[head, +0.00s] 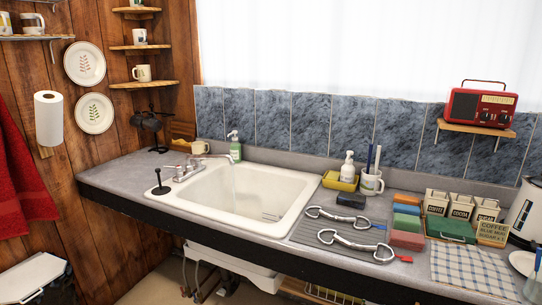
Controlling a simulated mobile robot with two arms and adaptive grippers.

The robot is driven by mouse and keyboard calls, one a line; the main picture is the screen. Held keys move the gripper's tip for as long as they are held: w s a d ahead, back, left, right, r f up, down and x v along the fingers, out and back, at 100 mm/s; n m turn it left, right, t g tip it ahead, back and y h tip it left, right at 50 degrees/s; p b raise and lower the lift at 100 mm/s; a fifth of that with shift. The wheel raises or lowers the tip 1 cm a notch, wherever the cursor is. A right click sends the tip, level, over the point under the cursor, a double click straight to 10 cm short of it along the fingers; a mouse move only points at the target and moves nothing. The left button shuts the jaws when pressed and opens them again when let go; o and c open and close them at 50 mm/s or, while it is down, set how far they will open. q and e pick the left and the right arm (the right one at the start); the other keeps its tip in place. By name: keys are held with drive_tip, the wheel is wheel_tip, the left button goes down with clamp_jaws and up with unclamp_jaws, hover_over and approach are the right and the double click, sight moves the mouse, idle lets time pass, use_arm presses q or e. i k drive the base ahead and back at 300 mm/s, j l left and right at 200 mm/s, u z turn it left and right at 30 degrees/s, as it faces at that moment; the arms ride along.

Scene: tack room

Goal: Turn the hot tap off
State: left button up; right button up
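A chrome mixer tap (188,171) stands at the left rim of the white sink (284,225). Its spout reaches right over the basin. Its handles are small in the head view, and I cannot tell which is the hot one or how it is turned. A faint pale streak below the spout may be running water, but I cannot be sure. Neither of my grippers is in view.
A black plunger-like tool (160,184) stands left of the tap, and a green soap bottle (235,147) stands behind the sink. A grey mat (312,232) with two metal bits, sponges (408,223) and tins fill the right counter. The left counter (118,179) is mostly clear.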

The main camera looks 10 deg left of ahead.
sight(178, 168)
drive_tip(key=i+j, duration=0.5)
drive_tip(key=j, duration=0.15)
drive_tip(key=i+j, duration=0.45)
drive_tip(key=j, duration=0.15)
drive_tip(key=j+u, duration=0.05)
